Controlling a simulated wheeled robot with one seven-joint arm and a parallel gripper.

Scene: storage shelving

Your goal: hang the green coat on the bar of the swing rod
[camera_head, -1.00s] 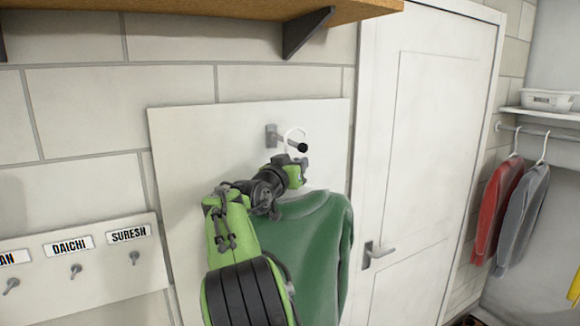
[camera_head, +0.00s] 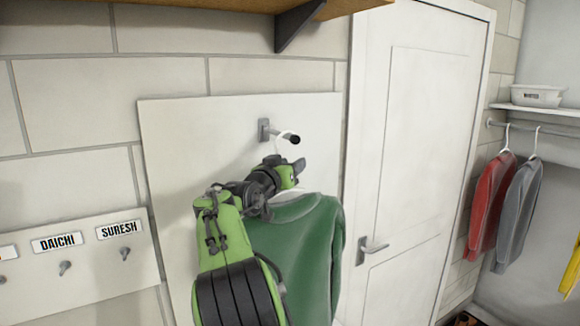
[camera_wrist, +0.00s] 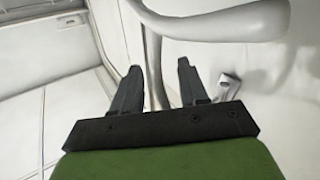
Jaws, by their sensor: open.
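The green coat (camera_head: 305,240) hangs upright on a white hanger in the head view, partly hidden by my arm. The hanger's hook (camera_head: 283,137) is at the outer part of the dark swing rod bar (camera_head: 280,133) and appears to loop over it. My gripper (camera_head: 297,170) is just below the bar, at the coat's neck. In the wrist view, my gripper (camera_wrist: 159,66) has its two fingers apart. The pale hanger stem (camera_wrist: 152,65) runs between them, with gaps on both sides. The coat is not clearly visible there.
The rod is mounted on a white panel (camera_head: 180,130). A wooden shelf with a dark bracket (camera_head: 300,25) is above. A white door (camera_head: 415,130) with a handle (camera_head: 372,248) is to the right. Name-labelled hooks (camera_head: 125,254) are at left. Red and grey garments (camera_head: 515,215) hang at far right.

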